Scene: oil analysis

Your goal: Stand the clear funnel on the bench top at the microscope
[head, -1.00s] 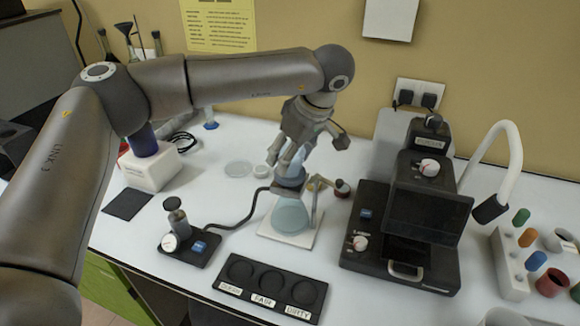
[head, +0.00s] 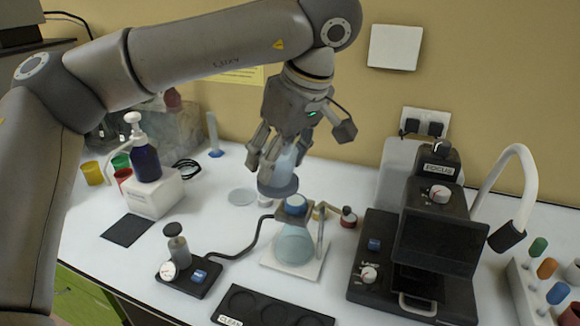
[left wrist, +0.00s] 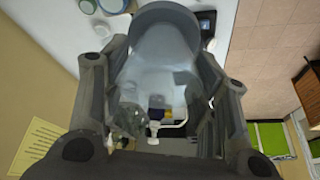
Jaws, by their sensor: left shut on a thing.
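My left gripper (head: 278,150) is shut on the clear funnel (head: 284,165), which has a dark grey rim at its lower end. It is held just above the flask (head: 295,245) with the blue top, a little to its left, and looks apart from it. In the left wrist view the clear funnel (left wrist: 155,72) sits between the fingers, its grey rim away from the palm. The black microscope (head: 432,225) stands on the white bench top (head: 225,285), right of the flask. My right gripper is not in view.
A black tray with round wells (head: 270,308) lies in front of the flask. A small hand pump (head: 178,250) joins the flask by a dark hose. A white lamp neck (head: 520,165) and a vial rack (head: 525,295) stand right of the microscope.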

